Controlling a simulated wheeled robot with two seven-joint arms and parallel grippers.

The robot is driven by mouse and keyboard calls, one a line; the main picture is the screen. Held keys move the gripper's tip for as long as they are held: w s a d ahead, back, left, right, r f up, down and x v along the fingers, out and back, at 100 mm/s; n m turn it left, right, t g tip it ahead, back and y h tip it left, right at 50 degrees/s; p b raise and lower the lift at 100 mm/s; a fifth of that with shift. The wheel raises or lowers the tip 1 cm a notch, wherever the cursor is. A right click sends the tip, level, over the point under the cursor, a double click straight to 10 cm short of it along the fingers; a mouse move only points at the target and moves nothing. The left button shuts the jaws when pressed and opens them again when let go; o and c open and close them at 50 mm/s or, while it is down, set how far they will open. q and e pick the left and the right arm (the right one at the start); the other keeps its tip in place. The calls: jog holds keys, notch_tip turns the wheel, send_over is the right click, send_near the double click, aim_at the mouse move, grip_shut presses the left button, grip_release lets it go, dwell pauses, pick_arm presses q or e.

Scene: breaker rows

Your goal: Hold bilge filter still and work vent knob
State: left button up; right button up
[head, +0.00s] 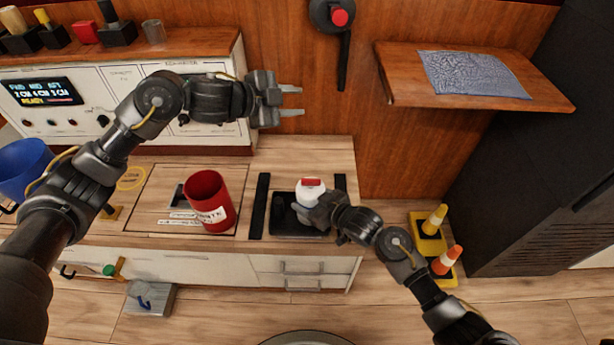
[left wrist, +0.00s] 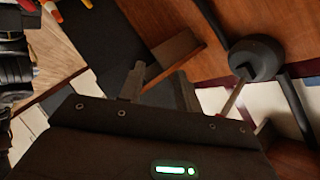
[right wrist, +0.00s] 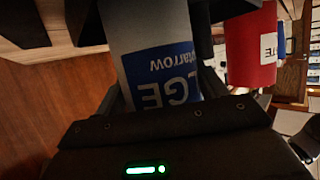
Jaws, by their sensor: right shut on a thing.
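The bilge filter (head: 309,190) is a pale canister with a red piece on top, standing on a black mat between two dark strips. My right gripper (head: 318,207) is shut around its side. In the right wrist view, the canister (right wrist: 150,45) fills the space between the fingers, its blue label showing "LGE". The red piece on top (head: 312,182) may be the vent knob; I cannot tell. My left gripper (head: 291,100) is open and empty, raised above and behind the filter near the wooden wall. Its spread fingers (left wrist: 160,88) also show in the left wrist view.
A red can (head: 207,198) stands left of the filter. A wall fixture (head: 339,17) with a red centre and black lever hangs above. A shelf with a grey cloth (head: 475,75) juts out at right. A control panel (head: 125,100) and blue bucket (head: 22,168) are left.

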pick_arm(q)
jog(key=s+a+f+g+y, duration=0.1)
jog(key=s+a+f+g, duration=0.1)
jog(key=a+f+g, duration=0.3)
jog(key=n+g, duration=0.3)
send_near(310, 180)
jog(key=x, duration=0.8)
jog(key=shift+d+f, duration=0.2)
jog(key=shift+d, duration=0.05)
grip_shut()
